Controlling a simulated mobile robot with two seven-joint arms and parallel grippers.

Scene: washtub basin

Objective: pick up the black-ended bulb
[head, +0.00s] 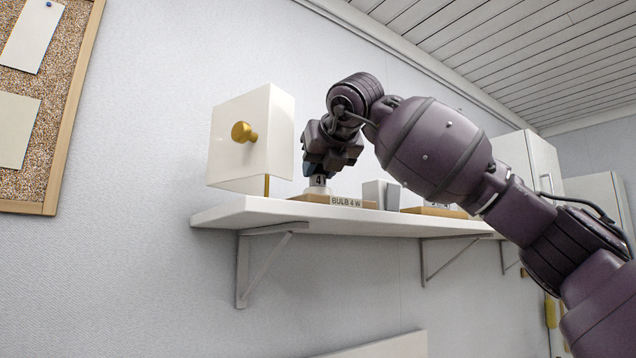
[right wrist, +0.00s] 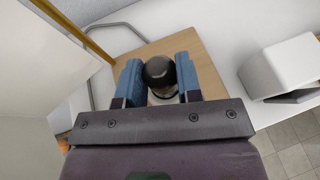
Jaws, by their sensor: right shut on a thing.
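The black-ended bulb (right wrist: 160,73) shows in the right wrist view as a dark rounded end between two blue finger pads. My right gripper (right wrist: 160,82) is shut on it from both sides. In the head view my right gripper (head: 320,168) points down over a wooden board (head: 312,200) labelled "BULB 4 W". A white piece marked "4" (head: 318,181) shows just under the fingertips. The fingers hide the bulb in the head view, and I cannot tell whether it is clear of the board. My left gripper is not in view.
The board lies on a white wall shelf (head: 260,215). A pale container (head: 381,193) is just right, with another wooden board (head: 435,212) beyond. A corkboard (head: 62,120) hangs far left.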

